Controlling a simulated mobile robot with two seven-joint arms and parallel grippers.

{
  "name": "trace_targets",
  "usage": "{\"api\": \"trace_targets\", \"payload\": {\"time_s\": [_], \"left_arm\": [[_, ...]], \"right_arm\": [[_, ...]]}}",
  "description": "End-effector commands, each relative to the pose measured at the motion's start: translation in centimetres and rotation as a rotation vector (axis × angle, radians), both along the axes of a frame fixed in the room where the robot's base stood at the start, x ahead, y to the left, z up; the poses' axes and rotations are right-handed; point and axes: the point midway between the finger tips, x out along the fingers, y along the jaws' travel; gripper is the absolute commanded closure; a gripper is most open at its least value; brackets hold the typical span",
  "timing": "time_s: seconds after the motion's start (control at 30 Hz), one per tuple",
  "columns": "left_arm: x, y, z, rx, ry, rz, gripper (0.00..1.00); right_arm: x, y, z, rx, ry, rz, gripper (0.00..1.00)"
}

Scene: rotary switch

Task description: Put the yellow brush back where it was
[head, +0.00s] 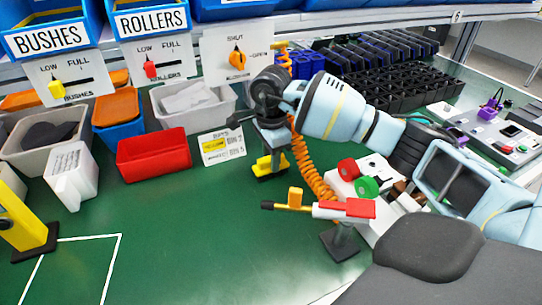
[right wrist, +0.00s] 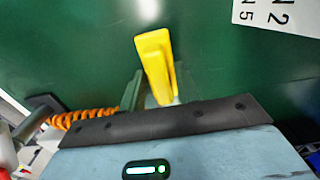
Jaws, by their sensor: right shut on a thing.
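The yellow brush (head: 271,168) is in the middle of the head view, with a yellow body and a dark lower edge. My right gripper (head: 273,143) points down from above and is shut on it. In the right wrist view the yellow brush (right wrist: 155,62) sticks out past the dark edge of the gripper over green surface. Its lower end is hidden there by the gripper's body. I cannot tell whether the brush touches the table. My left gripper is not in view.
A white card (head: 221,145) stands left of the brush, beside a red bin (head: 153,154). An orange coiled hose (head: 308,170) hangs just right of it. A red-and-white tool (head: 340,209) is on a stand in front. Green table (head: 200,235) is clear at front left, near a white outline.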

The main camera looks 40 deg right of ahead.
Motion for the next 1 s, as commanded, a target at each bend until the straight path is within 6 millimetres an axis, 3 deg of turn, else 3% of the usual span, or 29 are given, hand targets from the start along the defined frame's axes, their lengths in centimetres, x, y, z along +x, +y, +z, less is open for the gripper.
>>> {"api": "trace_targets", "payload": {"time_s": [0.3, 0.33, 0.5, 0.8, 1.0], "left_arm": [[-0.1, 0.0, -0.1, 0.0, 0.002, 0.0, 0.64], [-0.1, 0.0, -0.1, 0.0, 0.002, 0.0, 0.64], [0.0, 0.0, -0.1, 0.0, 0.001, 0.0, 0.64], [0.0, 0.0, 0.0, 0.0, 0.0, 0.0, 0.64], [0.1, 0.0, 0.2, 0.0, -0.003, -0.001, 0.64]], "right_arm": [[0.0, 0.0, -0.3, -0.001, 0.0, 0.0, 0.89], [0.0, 0.0, -0.3, -0.001, 0.0, -0.001, 0.65], [0.0, 0.0, -0.3, -0.001, 0.0, -0.001, 0.46], [0.0, 0.0, 0.0, 0.0, -0.001, -0.001, 0.46], [0.1, 0.0, 2.3, -0.001, -0.005, -0.001, 0.46]]}}
